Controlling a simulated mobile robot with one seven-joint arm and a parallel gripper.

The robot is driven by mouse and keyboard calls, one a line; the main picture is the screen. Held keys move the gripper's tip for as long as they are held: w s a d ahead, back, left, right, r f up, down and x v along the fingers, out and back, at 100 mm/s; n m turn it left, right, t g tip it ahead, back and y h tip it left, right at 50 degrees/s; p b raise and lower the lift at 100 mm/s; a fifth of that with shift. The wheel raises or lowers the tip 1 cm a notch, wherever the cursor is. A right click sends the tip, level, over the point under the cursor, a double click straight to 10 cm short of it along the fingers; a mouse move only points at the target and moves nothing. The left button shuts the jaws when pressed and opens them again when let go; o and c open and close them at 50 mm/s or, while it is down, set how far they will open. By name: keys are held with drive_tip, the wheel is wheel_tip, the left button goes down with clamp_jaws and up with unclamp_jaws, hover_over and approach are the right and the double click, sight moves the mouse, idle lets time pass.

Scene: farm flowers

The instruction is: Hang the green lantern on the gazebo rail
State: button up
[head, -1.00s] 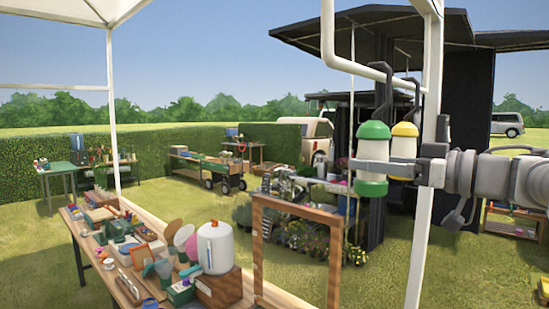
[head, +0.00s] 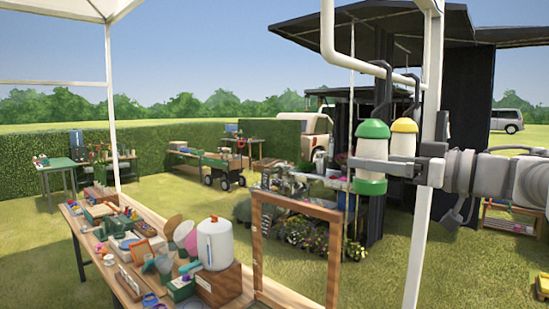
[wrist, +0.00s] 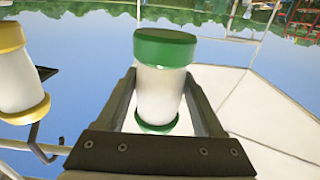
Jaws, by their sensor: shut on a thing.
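The green lantern (head: 372,184) has a white body with a green cap and base. My gripper (head: 374,164) is shut around its body and holds it upright. In the wrist view the lantern (wrist: 161,88) stands between my two fingers and looks upside down. Its dark hook (head: 384,72) reaches up to the white gazebo rail (head: 350,67) and overlaps it. I cannot tell whether the hook rests on the rail. The yellow lantern (head: 404,143) is just to the right, below the rail by its own hook; it also shows in the wrist view (wrist: 20,80).
A white gazebo post (head: 424,200) stands just right of the lanterns, close to my arm. A wooden workbench (head: 75,222) with tools and a white canister (head: 215,244) is at lower left. A wooden frame (head: 257,245) stands beside it. Open grass lies beyond.

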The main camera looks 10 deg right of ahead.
drive_tip(key=shift+f, duration=0.1)
drive_tip(key=o, duration=1.3)
drive_tip(key=shift+f+p+v, duration=0.15)
drive_tip(key=shift+f+v, duration=0.1)
drive_tip(key=shift+v, duration=2.1)
drive_tip(key=shift+f+p+v, duration=0.2)
drive_tip(key=shift+f+v, duration=0.05)
drive_tip(key=shift+v, duration=2.1)
drive_tip(key=shift+f+p+v, duration=0.15)
drive_tip(key=shift+f+v, duration=0.1)
drive_tip(key=shift+v, duration=2.05)
drive_tip(key=shift+w, duration=0.1)
